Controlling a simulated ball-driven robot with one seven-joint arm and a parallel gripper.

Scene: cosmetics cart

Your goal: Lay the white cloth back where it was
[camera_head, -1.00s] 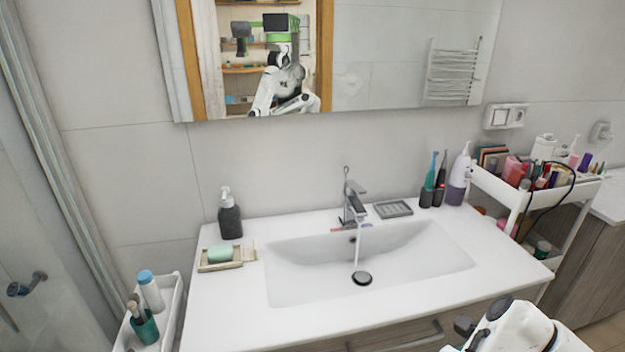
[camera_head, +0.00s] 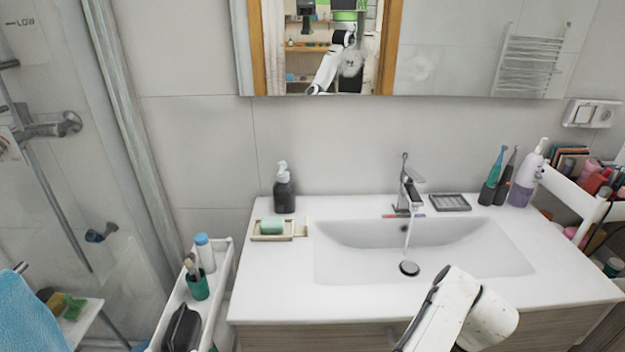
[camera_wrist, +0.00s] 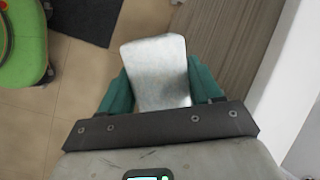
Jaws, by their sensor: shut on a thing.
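The white cloth (camera_wrist: 158,62) shows in the wrist view as a pale, folded, roughly rectangular piece. My gripper (camera_wrist: 160,84) has its teal fingers on both sides of the cloth and is shut on it. The cloth is held above the tiled floor, beside the wooden cabinet front. In the head view only my white arm shows at the bottom, in front of the sink; the gripper and cloth are out of that view.
The white washbasin counter (camera_head: 270,300) holds a soap dish (camera_head: 270,236), a dark dispenser (camera_head: 284,190) and a running tap (camera_head: 407,190). A narrow white cart (camera_head: 222,270) stands left with bottles. A cosmetics cart (camera_head: 590,205) stands right. A blue towel (camera_head: 30,315) hangs far left.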

